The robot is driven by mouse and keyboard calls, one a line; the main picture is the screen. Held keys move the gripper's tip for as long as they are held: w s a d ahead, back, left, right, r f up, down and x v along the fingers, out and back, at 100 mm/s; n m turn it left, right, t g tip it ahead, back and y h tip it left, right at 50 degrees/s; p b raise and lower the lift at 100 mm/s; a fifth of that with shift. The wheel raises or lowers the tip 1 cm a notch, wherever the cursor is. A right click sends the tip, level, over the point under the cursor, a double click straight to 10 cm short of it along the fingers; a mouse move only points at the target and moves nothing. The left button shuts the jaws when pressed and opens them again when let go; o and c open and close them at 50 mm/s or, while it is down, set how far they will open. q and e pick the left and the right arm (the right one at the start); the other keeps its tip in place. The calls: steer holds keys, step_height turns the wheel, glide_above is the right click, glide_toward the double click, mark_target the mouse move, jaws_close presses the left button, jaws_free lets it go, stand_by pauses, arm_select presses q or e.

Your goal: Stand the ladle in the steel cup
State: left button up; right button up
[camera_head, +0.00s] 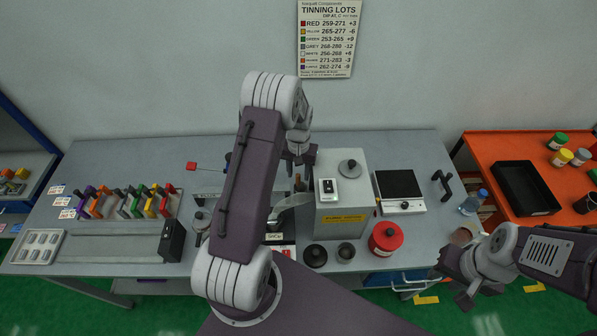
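My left arm reaches over the middle of the bench, and its gripper (300,157) points down left of the grey box. Its fingertips are too small and dark to tell whether they are open or shut. Just below it, a dark upright piece (298,184) and a curved shiny metal piece (291,202) show beside my arm; they may belong to the ladle, but I cannot tell. I cannot identify the steel cup surely; my arm hides part of the bench. My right gripper (452,288) is open and empty in front of the bench's right end.
A grey box (342,192) stands right of the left gripper. A scale (399,190), a red can (385,239) and two dark round pieces are nearby. Coloured parts in a rack (125,202) and a pale tray (38,246) lie left. An orange table (490,150) stands right.

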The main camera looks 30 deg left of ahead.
arm_select(q)
steer(key=shift+r, duration=0.2)
step_height(320, 180, up, 8)
steer(key=shift+f+b, duration=0.1)
steer(key=shift+b, duration=1.15)
steer(key=shift+r, duration=0.45)
